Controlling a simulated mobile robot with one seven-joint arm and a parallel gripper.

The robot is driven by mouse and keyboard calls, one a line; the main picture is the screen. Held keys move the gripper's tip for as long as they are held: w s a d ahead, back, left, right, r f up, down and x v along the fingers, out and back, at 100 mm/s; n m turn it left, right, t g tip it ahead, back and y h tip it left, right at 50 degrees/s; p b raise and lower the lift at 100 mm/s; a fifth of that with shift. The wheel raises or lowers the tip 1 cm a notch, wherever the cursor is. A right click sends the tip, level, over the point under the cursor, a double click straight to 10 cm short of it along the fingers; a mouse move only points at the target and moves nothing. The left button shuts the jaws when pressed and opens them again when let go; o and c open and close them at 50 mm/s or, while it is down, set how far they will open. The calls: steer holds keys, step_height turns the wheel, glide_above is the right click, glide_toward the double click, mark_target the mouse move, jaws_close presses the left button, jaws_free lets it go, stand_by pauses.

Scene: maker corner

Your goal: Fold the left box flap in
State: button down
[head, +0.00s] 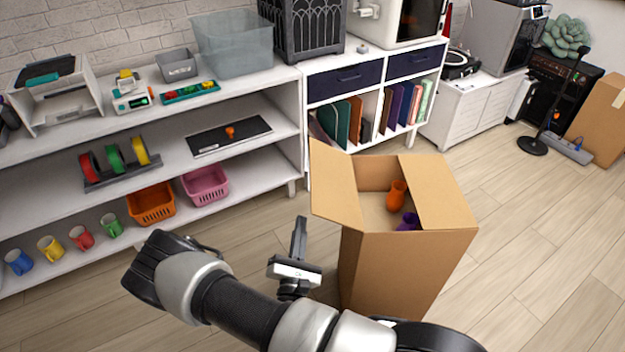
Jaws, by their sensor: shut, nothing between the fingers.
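An open cardboard box (400,270) stands on the floor right of centre in the head view. Its left flap (335,185) stands raised and leans outward to the left of the opening. The fingers are together and hold nothing. A gap shows between them and the flap. Part of my arm hides the floor in front.
An orange vase (397,194) and a purple item (409,221) are inside the box. A white shelf unit (235,165) with bins and mugs stands behind and left. Open wooden floor (540,230) lies to the right.

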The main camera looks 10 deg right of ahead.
mark_target(311, 187)
steer(key=shift+w+d+r+b, duration=0.25)
steer(key=shift+w+d+r, duration=0.65)
steer(key=shift+w, duration=0.55)
steer(key=shift+w+d+r+b, duration=0.2)
steer(key=shift+w+d+r, duration=0.65)
steer(key=shift+w, duration=0.55)
steer(key=shift+w+d+r+b, duration=0.25)
steer(key=shift+w+d+r, duration=0.65)
steer(key=shift+w, duration=0.55)
steer(key=shift+a+r, duration=0.15)
steer(key=shift+a, duration=0.05)
